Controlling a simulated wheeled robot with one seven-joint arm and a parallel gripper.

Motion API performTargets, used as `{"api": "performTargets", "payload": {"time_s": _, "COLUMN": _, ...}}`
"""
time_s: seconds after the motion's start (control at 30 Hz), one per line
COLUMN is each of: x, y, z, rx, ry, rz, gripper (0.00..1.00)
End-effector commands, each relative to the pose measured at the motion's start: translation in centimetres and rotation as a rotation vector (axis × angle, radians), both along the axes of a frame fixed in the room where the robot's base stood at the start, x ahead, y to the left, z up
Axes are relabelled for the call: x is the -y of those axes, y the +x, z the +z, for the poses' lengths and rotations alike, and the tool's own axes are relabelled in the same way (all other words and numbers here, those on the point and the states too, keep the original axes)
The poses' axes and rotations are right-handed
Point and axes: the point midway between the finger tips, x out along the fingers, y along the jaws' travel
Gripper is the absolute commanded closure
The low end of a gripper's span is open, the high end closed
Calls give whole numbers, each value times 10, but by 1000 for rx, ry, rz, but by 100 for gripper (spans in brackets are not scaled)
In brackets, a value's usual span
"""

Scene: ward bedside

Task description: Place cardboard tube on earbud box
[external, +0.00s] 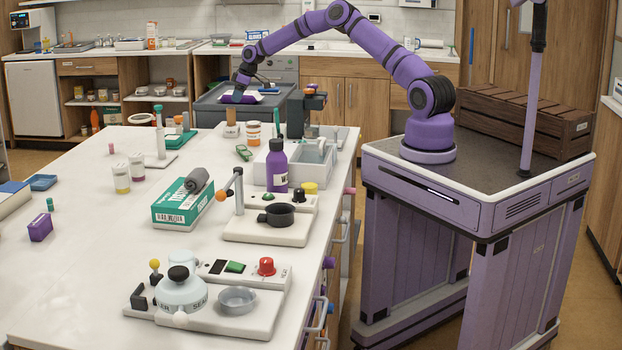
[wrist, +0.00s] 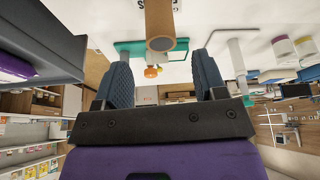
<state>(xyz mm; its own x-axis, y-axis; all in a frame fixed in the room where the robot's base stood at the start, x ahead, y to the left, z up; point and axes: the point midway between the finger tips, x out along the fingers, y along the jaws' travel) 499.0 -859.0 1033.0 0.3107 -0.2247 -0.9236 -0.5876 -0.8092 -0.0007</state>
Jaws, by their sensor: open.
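A brown cardboard tube (wrist: 160,22) shows in the wrist view, its round end facing me, just beyond the gap between my fingers and apart from them. In the external view a small tan upright cylinder (external: 231,130) at the table's far end looks like this tube. My gripper (wrist: 163,68) is open with nothing between its fingers. In the external view my gripper (external: 238,97) is low over the dark grey cart behind the table. A small purple box (external: 40,228) at the table's left may be the earbud box; its label is not readable.
A green-and-white carton (external: 182,206) with a grey roll (external: 197,180) on it stands mid-table. The table's left middle is mostly clear.

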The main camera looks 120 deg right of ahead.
Motion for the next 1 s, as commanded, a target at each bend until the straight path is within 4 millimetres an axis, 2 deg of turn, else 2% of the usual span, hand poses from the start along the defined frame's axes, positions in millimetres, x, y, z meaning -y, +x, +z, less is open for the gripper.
{"api": "performTargets", "payload": {"time_s": 0.1, "x": -5, "y": -6, "z": 19, "rx": -1, "ry": -1, "rz": 1, "gripper": 35}}
{"api": "performTargets", "payload": {"time_s": 0.2, "x": -7, "y": -10, "z": 29, "rx": -1, "ry": 1, "rz": 0, "gripper": 35}}
{"api": "performTargets", "payload": {"time_s": 0.47, "x": -10, "y": -13, "z": 38, "rx": 0, "ry": 1, "rz": 0, "gripper": 35}}
{"api": "performTargets", "payload": {"time_s": 0.57, "x": -14, "y": -7, "z": 42, "rx": -3, "ry": -1, "rz": 8, "gripper": 35}}
{"api": "performTargets", "payload": {"time_s": 0.63, "x": -23, "y": 7, "z": 53, "rx": -9, "ry": -5, "rz": 24, "gripper": 35}}
{"api": "performTargets", "payload": {"time_s": 0.77, "x": -65, "y": 57, "z": 89, "rx": -35, "ry": -16, "rz": 85, "gripper": 35}}
{"api": "performTargets", "payload": {"time_s": 0.9, "x": -138, "y": 118, "z": 138, "rx": -73, "ry": -33, "rz": 164, "gripper": 35}}
{"api": "performTargets", "payload": {"time_s": 0.97, "x": -172, "y": 139, "z": 158, "rx": -88, "ry": -41, "rz": 193, "gripper": 35}}
{"api": "performTargets", "payload": {"time_s": 1.0, "x": -196, "y": 152, "z": 171, "rx": -96, "ry": -48, "rz": 214, "gripper": 35}}
